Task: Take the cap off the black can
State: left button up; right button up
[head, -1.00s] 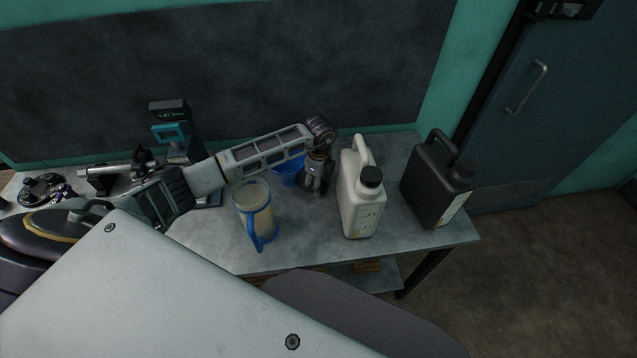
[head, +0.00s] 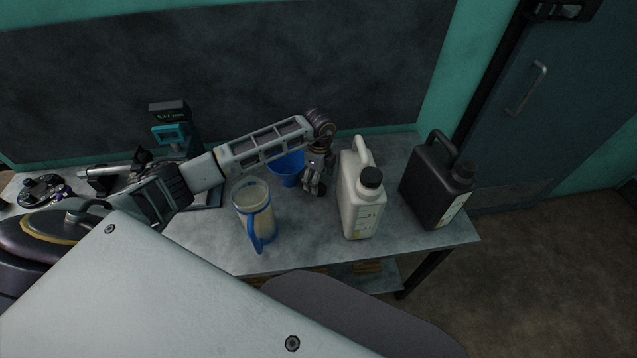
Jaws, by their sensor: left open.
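The black can (head: 428,187) stands upright at the right end of the table, its handle at the top. Its black cap (head: 463,172) sits on the spout at the front right. My left gripper (head: 314,190) is open and empty, pointing down between the blue funnel and the white can. It is well to the left of the black can, with the white can between them. My right gripper is not in view.
A white can (head: 357,196) with a black cap stands left of the black can. A jug with a blue handle (head: 256,222) and a blue funnel (head: 289,170) stand further left. A scale with a display (head: 172,130) is at the back. The table's right front corner is clear.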

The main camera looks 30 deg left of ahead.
pick_arm(q)
notch_tip(320, 180, up, 9)
dwell(0.5)
jog(key=shift+s+d, duration=0.1)
dwell(0.7)
